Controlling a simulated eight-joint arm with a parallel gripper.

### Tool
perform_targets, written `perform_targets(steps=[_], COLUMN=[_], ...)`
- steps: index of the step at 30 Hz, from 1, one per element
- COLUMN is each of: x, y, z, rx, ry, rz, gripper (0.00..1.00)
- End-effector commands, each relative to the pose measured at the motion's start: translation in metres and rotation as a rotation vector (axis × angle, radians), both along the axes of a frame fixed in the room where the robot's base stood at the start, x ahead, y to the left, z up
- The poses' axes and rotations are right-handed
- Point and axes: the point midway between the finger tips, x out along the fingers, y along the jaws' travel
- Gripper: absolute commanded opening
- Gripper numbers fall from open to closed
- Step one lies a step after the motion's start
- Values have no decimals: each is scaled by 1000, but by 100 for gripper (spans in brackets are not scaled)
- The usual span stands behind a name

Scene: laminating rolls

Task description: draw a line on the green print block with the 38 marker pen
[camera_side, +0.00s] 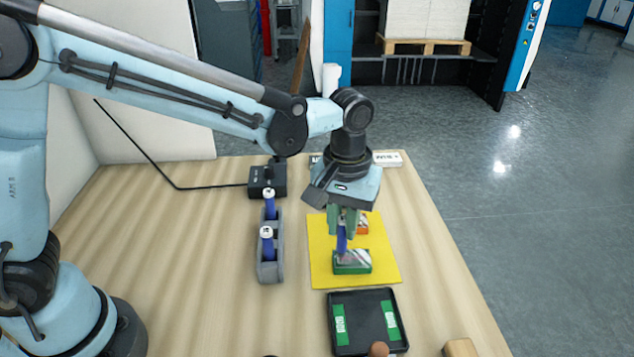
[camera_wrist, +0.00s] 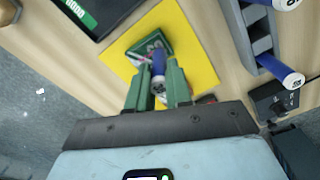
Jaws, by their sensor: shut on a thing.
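My gripper (camera_side: 345,222) points down over the yellow mat (camera_side: 388,268), its green fingers shut on a blue marker pen (camera_side: 342,240). In the wrist view the pen (camera_wrist: 158,66) sits upright between the fingers (camera_wrist: 157,76), its pale end towards the camera; the number on it is too small to read surely. The green print block (camera_side: 352,267) lies on the mat right under the pen, with a pale printed top. It also shows in the wrist view (camera_wrist: 139,50). The pen's lower end is at the block's top; I cannot tell whether it touches.
An orange block (camera_side: 362,229) lies on the mat behind the gripper. A grey rack (camera_side: 270,272) with two blue pens stands left. A black tray (camera_side: 366,319) with green pieces lies in front. A black box (camera_side: 267,180) with a cable stands behind the rack.

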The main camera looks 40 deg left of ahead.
Motion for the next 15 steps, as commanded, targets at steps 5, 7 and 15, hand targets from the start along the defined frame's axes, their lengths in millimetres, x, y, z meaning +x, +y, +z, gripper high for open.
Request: perform_targets(steps=[5, 7, 15], x=[0, 0, 0], y=[1, 1, 0], z=[0, 3, 22], rx=[2, 2, 1], ry=[2, 2, 1], rz=[1, 1, 1], gripper=[0, 0, 0])
